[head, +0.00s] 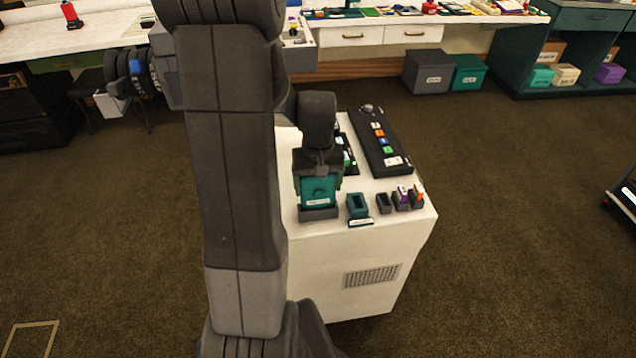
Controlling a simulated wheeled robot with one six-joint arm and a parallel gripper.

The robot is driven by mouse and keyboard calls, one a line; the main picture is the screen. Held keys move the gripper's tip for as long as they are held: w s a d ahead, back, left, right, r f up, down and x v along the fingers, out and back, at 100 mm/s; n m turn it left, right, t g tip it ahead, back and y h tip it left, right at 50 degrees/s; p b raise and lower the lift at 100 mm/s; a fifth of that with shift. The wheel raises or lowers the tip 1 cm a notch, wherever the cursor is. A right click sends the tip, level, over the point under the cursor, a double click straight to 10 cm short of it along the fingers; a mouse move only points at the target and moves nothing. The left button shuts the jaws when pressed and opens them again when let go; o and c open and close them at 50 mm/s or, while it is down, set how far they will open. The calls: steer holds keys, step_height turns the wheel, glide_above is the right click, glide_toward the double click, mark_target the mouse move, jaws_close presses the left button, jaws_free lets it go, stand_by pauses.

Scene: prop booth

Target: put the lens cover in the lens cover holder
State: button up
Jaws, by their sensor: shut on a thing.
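My gripper (319,176) points down over the left front of the white cabinet top. It is shut on a teal piece with a round raised centre, which appears to be the lens cover (318,189). Directly below is a dark grey base (318,214), which may be the lens cover holder; its label is too small to read. The teal piece's lower edge meets the base in the picture, but I cannot tell whether it is seated in it or just above. My gripper hides the top of the teal piece.
Right of the base stand an open teal holder (357,205) with a label plate and several small dark holders (384,203), some filled. A black button panel (379,140) lies behind them on the white cabinet (414,222). Floor (510,230) to the right is clear.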

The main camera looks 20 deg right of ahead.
steer(key=shift+f+b, duration=0.6)
steer(key=shift+f, duration=0.25)
steer(key=shift+f, duration=0.15)
steer(key=shift+f+b, duration=0.75)
steer(key=shift+f, duration=0.05)
steer(key=o, duration=0.9)
steer(key=shift+o, duration=0.2)
steer(key=shift+r, duration=0.15)
steer(key=shift+r+p, duration=2.75)
steer(key=shift+r, duration=0.7)
